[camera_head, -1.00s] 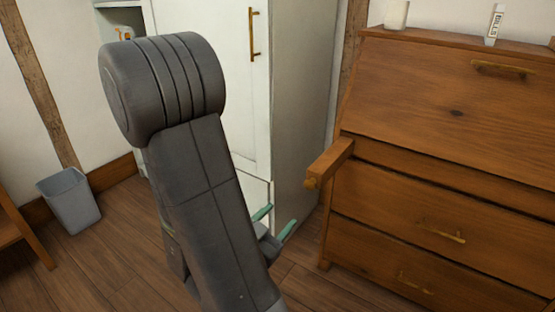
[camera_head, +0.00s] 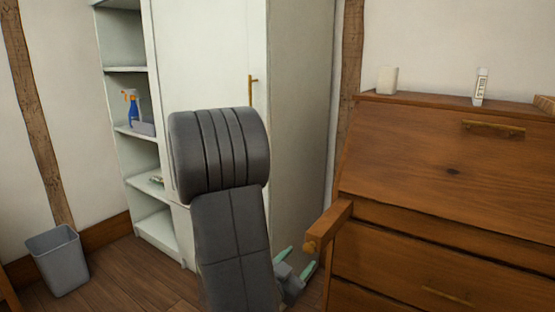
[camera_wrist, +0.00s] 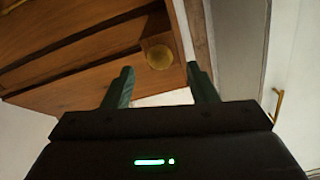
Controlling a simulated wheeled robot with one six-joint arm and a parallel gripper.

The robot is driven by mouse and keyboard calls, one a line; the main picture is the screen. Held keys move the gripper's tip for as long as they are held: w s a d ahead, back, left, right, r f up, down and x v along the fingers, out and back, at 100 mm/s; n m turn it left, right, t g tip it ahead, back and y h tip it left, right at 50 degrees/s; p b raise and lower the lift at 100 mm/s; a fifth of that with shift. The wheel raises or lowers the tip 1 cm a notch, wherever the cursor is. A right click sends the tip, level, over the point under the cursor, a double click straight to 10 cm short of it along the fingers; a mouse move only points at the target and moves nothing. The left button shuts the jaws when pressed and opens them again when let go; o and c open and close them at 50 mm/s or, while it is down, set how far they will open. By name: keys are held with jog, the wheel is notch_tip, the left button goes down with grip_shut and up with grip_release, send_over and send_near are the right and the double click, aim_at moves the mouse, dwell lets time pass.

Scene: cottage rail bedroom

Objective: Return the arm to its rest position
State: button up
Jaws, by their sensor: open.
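My arm (camera_head: 232,215) is folded in front of the white wardrobe in the head view, its thick elbow joint at the top. My gripper (camera_head: 295,260) shows low beside the arm, between the wardrobe and the wooden bureau. In the wrist view my gripper (camera_wrist: 160,86) has its two green fingers apart with nothing between them. A round knob end (camera_wrist: 159,57) of the bureau's wooden support shows beyond the fingertips. The lower part of my arm is cut off by the frame edge.
The wooden bureau (camera_head: 440,160) stands close on the right, its support arm (camera_head: 328,226) sticking out near my gripper. A white wardrobe (camera_head: 300,120) with open shelves stands behind. A grey bin (camera_head: 58,262) stands left. Some floor (camera_head: 125,275) is clear between bin and arm.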

aim_at(313, 244)
jog(key=shift+x, duration=2.1)
jog(key=p+v, duration=0.1)
jog(key=v, duration=1.3)
jog(key=x, duration=2)
